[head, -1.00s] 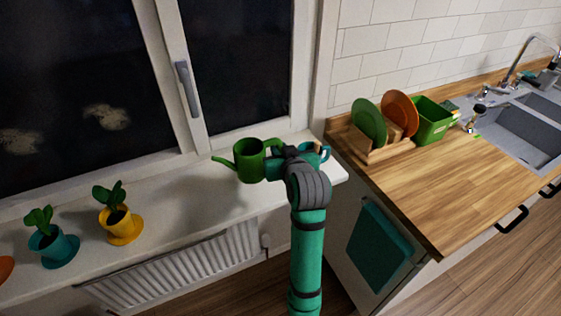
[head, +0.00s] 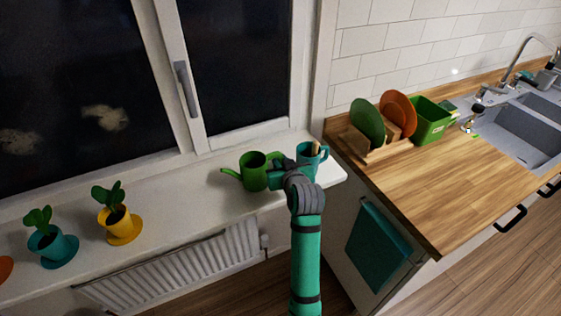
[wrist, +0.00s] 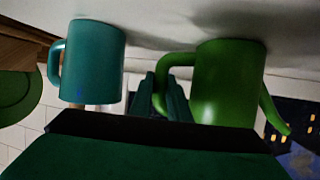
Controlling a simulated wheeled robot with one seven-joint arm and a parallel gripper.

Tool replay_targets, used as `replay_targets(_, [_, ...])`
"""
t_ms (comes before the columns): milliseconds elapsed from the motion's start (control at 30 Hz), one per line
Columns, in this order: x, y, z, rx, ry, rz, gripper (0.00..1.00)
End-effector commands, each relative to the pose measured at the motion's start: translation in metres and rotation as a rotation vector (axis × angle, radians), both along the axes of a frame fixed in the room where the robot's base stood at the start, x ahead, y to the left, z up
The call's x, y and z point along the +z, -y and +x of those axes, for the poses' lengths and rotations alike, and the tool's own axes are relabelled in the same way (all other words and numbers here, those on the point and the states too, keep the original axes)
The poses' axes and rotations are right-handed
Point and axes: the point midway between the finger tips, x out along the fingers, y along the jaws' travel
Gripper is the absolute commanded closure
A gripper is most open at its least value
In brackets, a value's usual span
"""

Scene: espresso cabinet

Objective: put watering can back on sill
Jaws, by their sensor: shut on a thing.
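The green watering can (head: 254,174) is upright at the right part of the white window sill (head: 185,188), its spout pointing left. Its base appears to be on or very close to the sill; I cannot tell if it touches. My gripper (head: 279,167) is at the can's right side, shut on its handle. In the wrist view, which is upside down, the can (wrist: 228,85) is right of centre and my gripper fingers (wrist: 170,97) are at its curved handle.
A teal mug (head: 308,163) holding something stands on the sill just right of my gripper. Yellow (head: 120,226) and teal (head: 54,249) potted plants stand further left. The sill between the yellow pot and the can is clear. A wooden counter (head: 440,185) lies right.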

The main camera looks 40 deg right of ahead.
Motion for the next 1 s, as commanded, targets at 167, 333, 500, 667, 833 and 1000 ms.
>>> replay_targets(167, [-0.001,0.0,0.0,0.0,0.002,0.0,1.0])
replay_targets(333, [-0.002,0.0,0.0,0.0,0.0,0.0,0.65])
replay_targets(500, [-0.002,0.0,0.0,0.0,0.0,0.0,0.65])
replay_targets(667, [0.002,-0.001,-0.002,0.0,0.001,0.0,0.65])
replay_targets(833, [0.011,-0.011,-0.022,0.0,0.003,-0.001,0.65])
replay_targets(1000, [0.025,-0.024,-0.052,-0.001,0.003,-0.002,0.65])
